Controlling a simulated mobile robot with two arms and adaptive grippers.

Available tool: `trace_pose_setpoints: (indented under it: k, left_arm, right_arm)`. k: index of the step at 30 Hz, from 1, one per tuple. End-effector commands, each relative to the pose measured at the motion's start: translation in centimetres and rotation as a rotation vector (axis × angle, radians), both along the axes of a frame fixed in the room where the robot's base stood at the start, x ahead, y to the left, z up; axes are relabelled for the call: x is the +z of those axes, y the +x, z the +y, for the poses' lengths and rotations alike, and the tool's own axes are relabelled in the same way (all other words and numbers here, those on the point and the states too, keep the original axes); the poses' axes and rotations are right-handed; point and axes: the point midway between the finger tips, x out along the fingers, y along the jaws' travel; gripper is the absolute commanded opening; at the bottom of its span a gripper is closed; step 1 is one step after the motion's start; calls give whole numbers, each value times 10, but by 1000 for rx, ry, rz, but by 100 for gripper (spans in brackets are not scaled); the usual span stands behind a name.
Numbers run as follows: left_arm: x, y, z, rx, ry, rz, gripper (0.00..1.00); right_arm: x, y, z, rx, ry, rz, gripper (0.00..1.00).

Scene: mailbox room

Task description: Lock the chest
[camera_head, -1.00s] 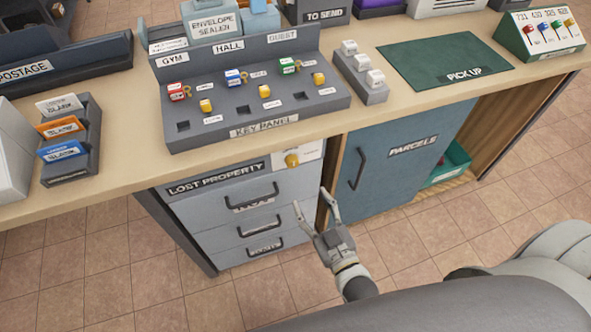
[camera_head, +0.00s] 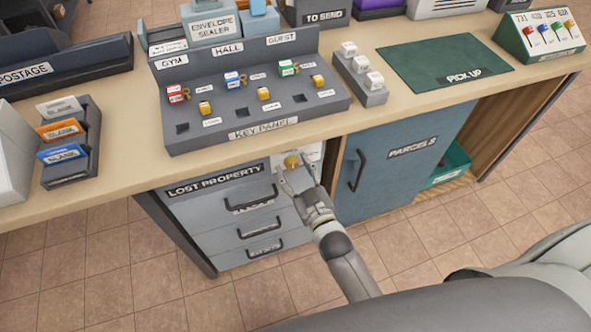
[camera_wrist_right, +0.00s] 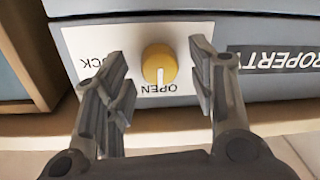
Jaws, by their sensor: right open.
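The chest is the grey-blue drawer unit marked LOST PROPERTY (camera_head: 189,212) under the counter. A yellow knob (camera_head: 291,161) sits on a white plate at its upper right. In the right wrist view the knob (camera_wrist_right: 160,64) stands between LOCK and OPEN lettering, and its white mark points at OPEN. My right gripper (camera_head: 298,176) is open in front of the plate. In the wrist view its fingers (camera_wrist_right: 160,85) stand on either side of the knob, with gaps to it. My left gripper is not in view.
The counter edge (camera_head: 330,131) overhangs just above the knob. The blue PARCELS door (camera_head: 400,165) with a dark handle is to the right. Drawer handles (camera_head: 252,200) stick out below. The key panel (camera_head: 250,100) is on the counter above. The floor in front is clear.

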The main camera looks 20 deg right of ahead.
Motion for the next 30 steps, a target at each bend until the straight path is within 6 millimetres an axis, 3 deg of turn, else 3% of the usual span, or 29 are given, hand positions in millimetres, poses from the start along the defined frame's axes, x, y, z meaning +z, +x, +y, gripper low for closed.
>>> trace_pose_setpoints:
  k: [5, 16, 30]
  left_arm:
    - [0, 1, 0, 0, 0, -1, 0]
    - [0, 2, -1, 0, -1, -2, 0]
    - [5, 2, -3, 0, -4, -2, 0]
  right_arm:
    - [0, 0, 0, 0, 0, 0, 52]
    - [0, 0, 0, 0, 0, 0, 6]
    - [0, 0, -1, 0, 124, 5, 6]
